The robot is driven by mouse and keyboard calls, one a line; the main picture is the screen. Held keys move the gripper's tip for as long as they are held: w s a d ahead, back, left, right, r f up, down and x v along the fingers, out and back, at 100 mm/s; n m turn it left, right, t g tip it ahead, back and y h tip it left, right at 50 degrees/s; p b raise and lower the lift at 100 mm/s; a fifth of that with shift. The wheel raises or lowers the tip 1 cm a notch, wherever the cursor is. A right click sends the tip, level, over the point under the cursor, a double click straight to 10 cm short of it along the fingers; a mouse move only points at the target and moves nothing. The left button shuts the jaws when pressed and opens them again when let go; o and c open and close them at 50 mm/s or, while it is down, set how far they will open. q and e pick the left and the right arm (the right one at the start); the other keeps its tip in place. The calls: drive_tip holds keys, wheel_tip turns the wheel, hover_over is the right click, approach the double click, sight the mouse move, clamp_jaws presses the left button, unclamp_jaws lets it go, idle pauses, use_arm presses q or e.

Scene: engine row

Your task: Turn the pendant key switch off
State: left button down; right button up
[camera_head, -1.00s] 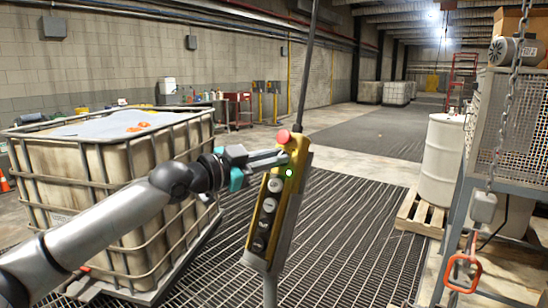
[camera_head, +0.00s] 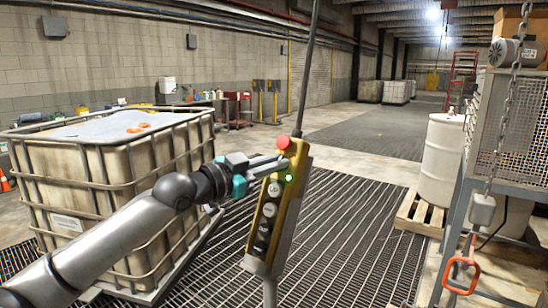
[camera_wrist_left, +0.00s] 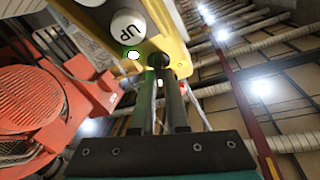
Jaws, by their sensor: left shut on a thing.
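The yellow pendant (camera_head: 287,208) hangs upright, slightly tilted, on a dark cable, with a red button (camera_head: 283,142) on top and several round buttons down its face. My left gripper (camera_head: 284,160) reaches it from the left, its fingertips at the upper face below the red button. In the left wrist view the gripper (camera_wrist_left: 159,66) is shut at the pendant's face, beside a white UP button (camera_wrist_left: 128,24) and a small lit green-white lamp (camera_wrist_left: 133,55). The fingers close on the small key there; the fingertips mostly hide it and its angle. My right gripper is out of view.
A caged white tank (camera_head: 108,170) stands left, behind my left arm. At right are a white drum (camera_head: 441,160) on a pallet, a mesh-sided frame (camera_head: 510,110) and a hanging chain (camera_head: 505,110) with an orange hook (camera_head: 461,275). Open grating floor surrounds the pendant.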

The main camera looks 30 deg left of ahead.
use_arm(q)
drive_tip(key=n+y+p, duration=0.2)
drive_tip(key=n+p, duration=0.2)
drive_tip(key=p, duration=0.1)
drive_tip(key=n+y+p, duration=0.2)
drive_tip(key=n+p, duration=0.2)
drive_tip(key=p, duration=0.1)
drive_tip(key=n+y+p, duration=0.2)
drive_tip(key=n+p, duration=0.2)
drive_tip(key=p, duration=0.1)
drive_tip(key=shift+d+r+n+t+y, duration=0.1)
drive_tip(key=shift+r+n+t+y, duration=0.1)
drive_tip(key=shift+n+t+y, duration=0.15)
drive_tip(key=shift+f+n+y+p, duration=0.2)
drive_tip(key=shift+n+y+p, duration=0.35)
drive_tip(key=shift+n+p, duration=0.7)
drive_tip(key=c, duration=0.9)
unclamp_jaws()
drive_tip(key=shift+s, duration=0.1)
drive_tip(key=s, duration=0.5)
drive_tip(key=s+d+b, duration=0.1)
drive_tip(key=s, duration=0.4)
drive_tip(key=s+d+b, duration=0.1)
drive_tip(key=s, duration=0.4)
drive_tip(key=shift+d, duration=0.1)
